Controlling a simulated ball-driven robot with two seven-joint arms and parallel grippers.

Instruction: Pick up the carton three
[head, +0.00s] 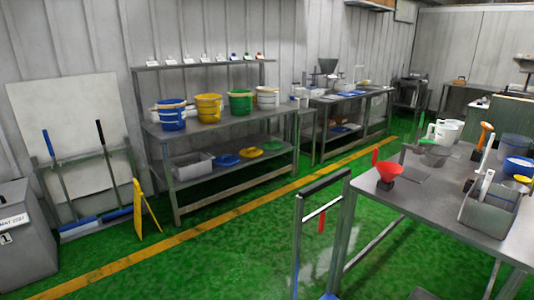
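I see nothing that I can make out as carton three. Small white items (203,57) stand in a row on the top shelf of the metal rack, some with coloured tops; they are too small to identify. Neither of my grippers shows in the head view.
A metal rack (232,132) along the wall holds blue (171,115), yellow (209,108) and green (240,102) buckets. A yellow floor sign (139,206) stands left. Green floor between is mostly clear.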

